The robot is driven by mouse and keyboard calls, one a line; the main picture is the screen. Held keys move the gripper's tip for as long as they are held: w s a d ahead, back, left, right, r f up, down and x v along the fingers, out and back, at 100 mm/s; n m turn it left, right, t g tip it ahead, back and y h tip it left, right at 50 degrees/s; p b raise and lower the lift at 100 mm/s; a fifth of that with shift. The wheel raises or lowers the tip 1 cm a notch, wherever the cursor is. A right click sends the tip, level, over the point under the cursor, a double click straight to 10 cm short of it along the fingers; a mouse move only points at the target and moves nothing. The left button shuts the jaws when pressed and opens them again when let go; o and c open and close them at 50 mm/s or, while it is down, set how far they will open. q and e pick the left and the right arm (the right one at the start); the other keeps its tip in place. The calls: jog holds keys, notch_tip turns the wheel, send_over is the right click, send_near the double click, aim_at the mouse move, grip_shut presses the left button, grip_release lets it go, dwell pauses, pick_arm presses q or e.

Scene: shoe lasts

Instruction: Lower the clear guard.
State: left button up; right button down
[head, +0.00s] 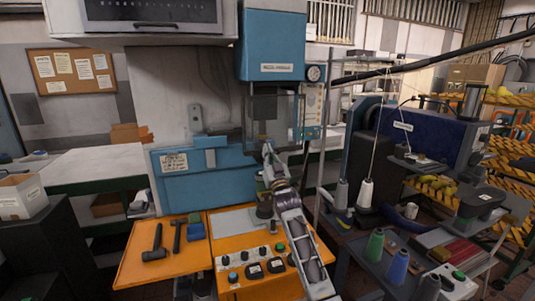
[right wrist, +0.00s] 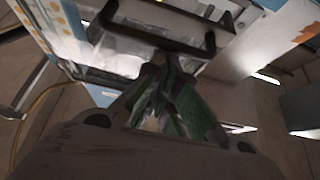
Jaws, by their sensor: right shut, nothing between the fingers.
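The clear guard (head: 285,112) is a see-through panel on the front of the blue press (head: 272,45), below its upper housing. In the right wrist view a dark bar handle (right wrist: 150,38) crosses in front of a pale, glassy panel. My right gripper (head: 267,150) is at the guard's lower edge in the head view. In the right wrist view the right gripper (right wrist: 166,58) is shut and empty, with its fingertips close to the bar; I cannot tell whether they touch it. My left gripper is not in view.
An orange worktop (head: 160,270) in front of the press holds a hammer (head: 156,243) and other tools. Thread cones and a dark machine (head: 425,135) stand to the right.

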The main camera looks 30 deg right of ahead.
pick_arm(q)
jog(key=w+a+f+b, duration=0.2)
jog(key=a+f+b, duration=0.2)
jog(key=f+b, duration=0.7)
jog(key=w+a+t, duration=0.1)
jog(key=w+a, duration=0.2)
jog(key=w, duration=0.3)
pick_arm(e)
notch_tip(320, 180, down, 23)
notch_tip(320, 180, up, 4)
jog(key=p, duration=0.2)
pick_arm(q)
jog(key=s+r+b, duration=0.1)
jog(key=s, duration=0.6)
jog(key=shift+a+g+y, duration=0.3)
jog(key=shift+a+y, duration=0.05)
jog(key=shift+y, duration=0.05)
pick_arm(e)
jog(key=v, duration=1)
jog(key=shift+s+r, duration=0.25)
jog(key=shift+s, duration=0.2)
